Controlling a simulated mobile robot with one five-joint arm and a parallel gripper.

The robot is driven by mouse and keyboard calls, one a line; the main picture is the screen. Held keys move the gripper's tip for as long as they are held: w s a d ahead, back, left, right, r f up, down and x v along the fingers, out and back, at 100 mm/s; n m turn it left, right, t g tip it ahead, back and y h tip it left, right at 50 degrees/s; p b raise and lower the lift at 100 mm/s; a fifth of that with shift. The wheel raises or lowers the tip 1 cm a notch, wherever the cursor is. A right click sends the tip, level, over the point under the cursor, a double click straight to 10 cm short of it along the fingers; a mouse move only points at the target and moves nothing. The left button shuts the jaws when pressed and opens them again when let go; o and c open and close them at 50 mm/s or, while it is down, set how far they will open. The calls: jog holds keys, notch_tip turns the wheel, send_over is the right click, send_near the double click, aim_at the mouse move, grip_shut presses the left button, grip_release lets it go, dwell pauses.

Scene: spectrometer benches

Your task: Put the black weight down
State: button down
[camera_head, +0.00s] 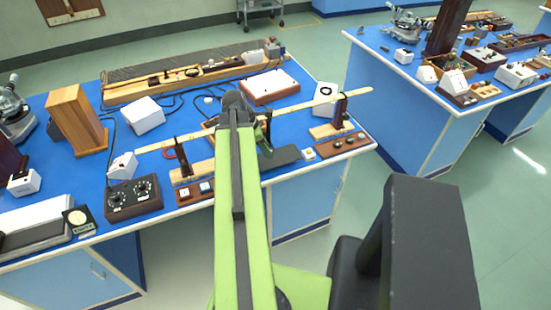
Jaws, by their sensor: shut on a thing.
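My green arm reaches over the blue bench top (190,235), which carries a long wooden metre stick (346,95) on wooden supports. My gripper (266,143), dark and small at the end of the arm, is over the middle of the bench, close to the stick. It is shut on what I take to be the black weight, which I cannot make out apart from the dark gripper. My arm hides part of the stick and the bench below. I cannot tell how high the gripper is above the bench top.
A black pad (281,158) lies right of my arm near the front edge. A second blue bench (430,86) is at the right, across a clear floor.

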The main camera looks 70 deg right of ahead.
jog(key=s+d+r+p, duration=0.2)
jog(key=s+d+r, duration=0.1)
jog(key=s+d, duration=0.45)
jog(key=b, duration=0.7)
send_over(264, 162)
jog(key=w, duration=0.1)
jog(key=f, duration=0.7)
jog(key=shift+w+a, duration=0.2)
jog(key=shift+a, duration=0.1)
notch_tip(264, 162, down, 4)
jog(key=b, duration=0.4)
jog(key=shift+f, duration=0.25)
jog(key=c, duration=0.9)
grip_release()
jog(key=shift+r, duration=0.1)
jog(key=shift+c, duration=0.2)
jog(key=shift+r, duration=0.1)
